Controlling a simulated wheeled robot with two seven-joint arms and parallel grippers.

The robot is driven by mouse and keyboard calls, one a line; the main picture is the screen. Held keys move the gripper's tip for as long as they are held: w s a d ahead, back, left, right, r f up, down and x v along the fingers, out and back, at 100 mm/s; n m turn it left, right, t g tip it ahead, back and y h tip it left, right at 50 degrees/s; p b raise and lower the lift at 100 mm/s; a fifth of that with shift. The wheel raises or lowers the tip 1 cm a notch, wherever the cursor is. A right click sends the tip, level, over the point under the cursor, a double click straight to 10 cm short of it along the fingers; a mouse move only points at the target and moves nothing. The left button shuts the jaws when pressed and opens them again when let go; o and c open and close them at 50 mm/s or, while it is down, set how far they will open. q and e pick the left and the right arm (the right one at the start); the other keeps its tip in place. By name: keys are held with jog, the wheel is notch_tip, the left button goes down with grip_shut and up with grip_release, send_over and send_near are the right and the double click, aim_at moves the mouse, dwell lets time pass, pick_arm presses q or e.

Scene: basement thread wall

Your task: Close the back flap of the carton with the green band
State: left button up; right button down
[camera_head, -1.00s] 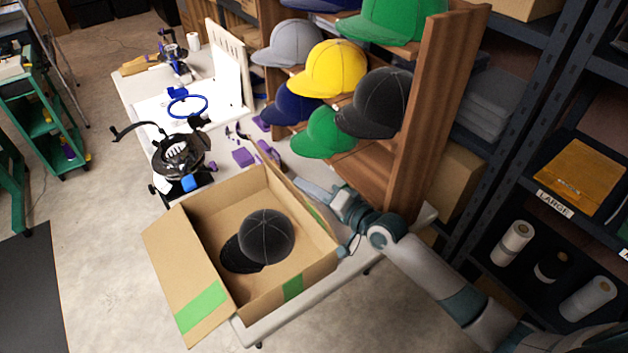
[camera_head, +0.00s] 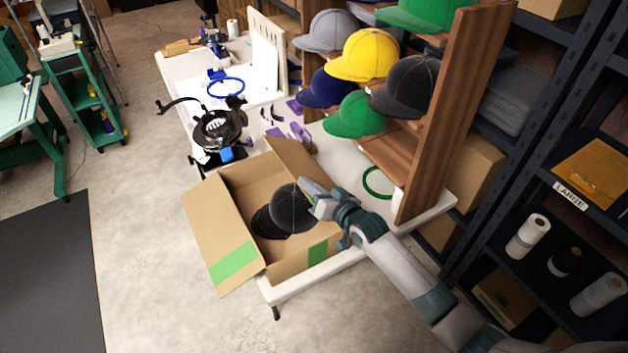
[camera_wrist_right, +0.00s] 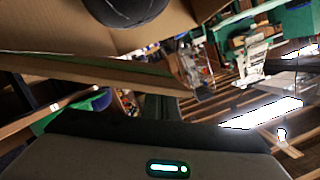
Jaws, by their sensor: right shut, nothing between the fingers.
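The carton (camera_head: 292,272) with the green band stands open on the white table, with a black cap (camera_head: 291,208) inside. Its front flap (camera_head: 222,240) hangs outward to the left, with a green strip on it. The back flap (camera_head: 296,160) stands raised along the far right side; its exact tilt is hard to tell. My right gripper (camera_head: 312,196) is shut and empty at the back flap's right end, beside the cap; contact with the flap is unclear. In the right wrist view, the cap (camera_wrist_right: 125,8) and a cardboard edge with green (camera_wrist_right: 90,66) show. My left gripper is not in view.
A wooden cap rack (camera_head: 432,120) rises behind the carton. A green ring (camera_head: 378,183) lies on the table beside it. An embroidery hoop device (camera_head: 218,135) and purple pieces (camera_head: 300,135) are beyond the carton. Dark shelving (camera_head: 545,190) is at the right.

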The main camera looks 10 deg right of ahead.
pick_arm(q)
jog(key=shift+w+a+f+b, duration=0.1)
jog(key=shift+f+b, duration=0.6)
jog(key=shift+b, duration=0.1)
pick_arm(e)
notch_tip(320, 180, down, 7)
jog(key=a+n+h, duration=0.1)
jog(key=a+n, duration=0.1)
jog(key=n, duration=0.1)
jog(key=shift+s+a+n, duration=0.3)
jog(key=shift+s+a, duration=0.1)
jog(key=shift+s, duration=0.05)
jog(key=shift+s, duration=0.1)
